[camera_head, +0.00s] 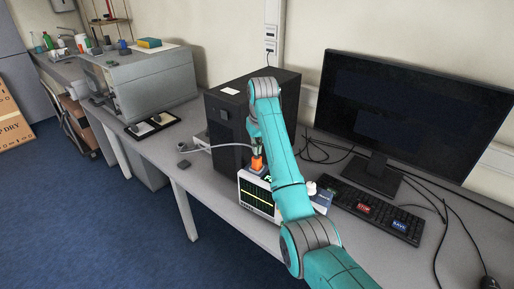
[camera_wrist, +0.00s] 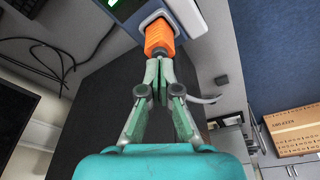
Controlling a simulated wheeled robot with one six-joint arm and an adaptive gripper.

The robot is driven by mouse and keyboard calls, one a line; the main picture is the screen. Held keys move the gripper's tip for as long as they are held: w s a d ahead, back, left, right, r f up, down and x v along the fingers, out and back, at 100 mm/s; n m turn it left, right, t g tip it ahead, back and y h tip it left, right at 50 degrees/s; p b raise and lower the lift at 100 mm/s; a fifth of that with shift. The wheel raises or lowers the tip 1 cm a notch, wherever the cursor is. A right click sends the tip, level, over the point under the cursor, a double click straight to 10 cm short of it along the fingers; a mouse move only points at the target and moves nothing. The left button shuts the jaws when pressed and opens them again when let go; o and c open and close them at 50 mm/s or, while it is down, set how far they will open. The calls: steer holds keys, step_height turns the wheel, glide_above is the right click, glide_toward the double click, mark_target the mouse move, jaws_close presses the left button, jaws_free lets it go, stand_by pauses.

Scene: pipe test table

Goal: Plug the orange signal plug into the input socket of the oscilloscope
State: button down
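The orange signal plug (camera_head: 257,163) shows in the head view above the oscilloscope (camera_head: 256,197), at the tip of my gripper (camera_head: 259,148). In the wrist view the ribbed orange plug (camera_wrist: 159,39) is at the fingertips of my gripper (camera_wrist: 160,68), which are close together around its narrow dark rear end. The plug's front end meets a pale rounded socket surround (camera_wrist: 165,20) on the oscilloscope. How deep the plug sits in the socket is hidden. A grey cable (camera_head: 228,146) runs left from the plug.
A black computer tower (camera_head: 225,120) stands just behind the oscilloscope. A monitor (camera_head: 411,112) and a keyboard (camera_head: 374,210) with red and blue labelled keys are to the right. Loose black cables lie between them.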

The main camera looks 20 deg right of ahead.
steer(key=shift+f, duration=0.95)
steer(key=shift+r, duration=0.15)
stand_by(0.7)
steer(key=shift+r, duration=3.4)
